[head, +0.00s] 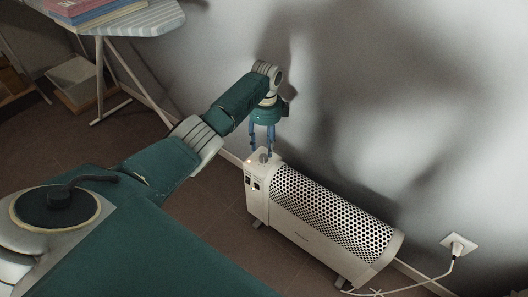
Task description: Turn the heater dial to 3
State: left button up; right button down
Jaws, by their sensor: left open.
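A white heater (330,222) with a perforated grille stands on the floor against the wall. Its dial (263,156) is a small grey knob on top of the heater's left end, and its marks are too small to read. Switches show on the end panel below it. My left gripper (267,150) points down at the dial with its blue fingers open. The fingertips are at or just above the dial, and I cannot tell whether they touch it. My right gripper is not in view.
A wall socket (458,245) with a plugged-in white cable is right of the heater. An ironing board (140,19) with folded cloths or books stands at the upper left, with a box (78,82) beneath. Brown floor lies clear left of the heater.

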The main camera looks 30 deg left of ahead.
aim_at(265, 155)
pick_arm(q)
notch_tip(265, 155, up, 7)
jog(key=shift+w, duration=0.2)
dwell(0.6)
